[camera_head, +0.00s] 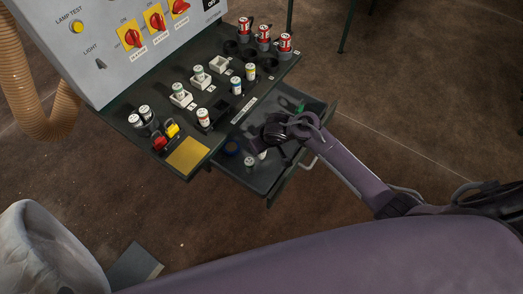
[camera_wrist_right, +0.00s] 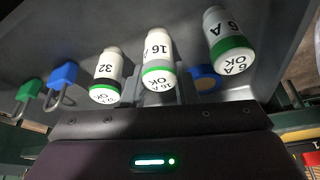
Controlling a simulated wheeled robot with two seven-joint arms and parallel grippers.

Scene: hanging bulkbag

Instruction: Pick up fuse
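In the right wrist view three fuses lie in the drawer: one marked 32 (camera_wrist_right: 106,75), one marked 16 A with a green band (camera_wrist_right: 158,62), and one marked 6 A with a green band (camera_wrist_right: 228,40). The 16 A fuse is in the middle, in front of my right gripper, with grey strips close beside it. In the head view my right gripper (camera_head: 275,132) is down in the open drawer (camera_head: 268,181). A green-banded fuse (camera_head: 249,163) shows next to it; the others are mostly hidden. The fingertips are not clear. My left gripper is not in view.
A green padlock (camera_wrist_right: 27,92), a blue padlock (camera_wrist_right: 62,75) and a blue ring (camera_wrist_right: 206,80) also lie in the drawer. Above the drawer is a panel shelf (camera_head: 228,118) with several fuses and holders, beside a grey control box (camera_head: 100,62).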

